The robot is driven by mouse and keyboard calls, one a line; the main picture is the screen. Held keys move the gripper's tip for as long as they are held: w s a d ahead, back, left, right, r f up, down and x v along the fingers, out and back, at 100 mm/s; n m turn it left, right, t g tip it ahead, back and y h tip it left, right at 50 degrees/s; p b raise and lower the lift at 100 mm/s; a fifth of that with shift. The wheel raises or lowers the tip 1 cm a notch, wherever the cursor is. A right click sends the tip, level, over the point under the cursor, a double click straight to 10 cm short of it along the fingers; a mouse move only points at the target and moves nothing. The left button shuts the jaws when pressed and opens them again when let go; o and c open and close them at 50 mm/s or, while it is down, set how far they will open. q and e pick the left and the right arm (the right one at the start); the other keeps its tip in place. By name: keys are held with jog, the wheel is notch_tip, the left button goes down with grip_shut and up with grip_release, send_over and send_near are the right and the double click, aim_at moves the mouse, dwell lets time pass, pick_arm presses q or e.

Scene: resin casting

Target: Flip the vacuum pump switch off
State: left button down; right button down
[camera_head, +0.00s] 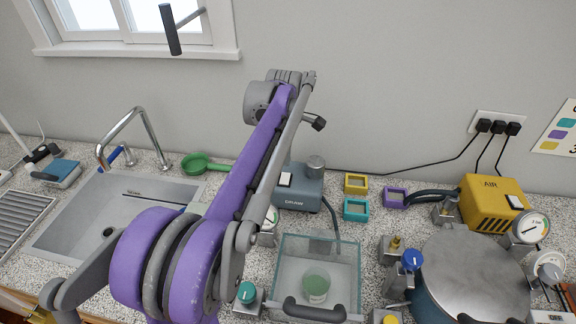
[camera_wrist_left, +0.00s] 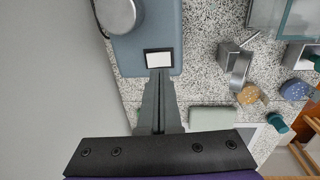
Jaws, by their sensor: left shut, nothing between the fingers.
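The vacuum pump (camera_head: 303,192) is a blue-grey box marked DRAW behind the glass-walled box. Its white rocker switch (camera_head: 286,179) is on top, beside my arm. In the left wrist view the pump (camera_wrist_left: 150,28) is at the top, with the white switch (camera_wrist_left: 159,60) in a dark frame. My left gripper (camera_wrist_left: 159,73) is shut and empty, its fingertips at the near edge of that frame. I cannot tell whether they touch it. In the head view my purple arm hides the fingers. Which way the rocker is tipped is unclear. My right gripper is out of view.
A glass-walled box (camera_head: 345,264) holding a green cup (camera_head: 316,286) stands in front of the pump. A yellow AIR unit (camera_head: 490,203) and a large lidded pot (camera_head: 470,275) stand right. Small coloured frames (camera_head: 356,210) lie between. The sink (camera_head: 95,215) is left; the wall is close behind.

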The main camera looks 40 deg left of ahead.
pick_arm(q)
notch_tip(320, 180, up, 7)
jog(key=s, duration=0.1)
jog(key=shift+a+f, duration=0.2)
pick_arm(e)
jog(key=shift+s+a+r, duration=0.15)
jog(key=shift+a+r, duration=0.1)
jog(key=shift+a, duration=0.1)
pick_arm(q)
jog(key=shift+s, duration=0.1)
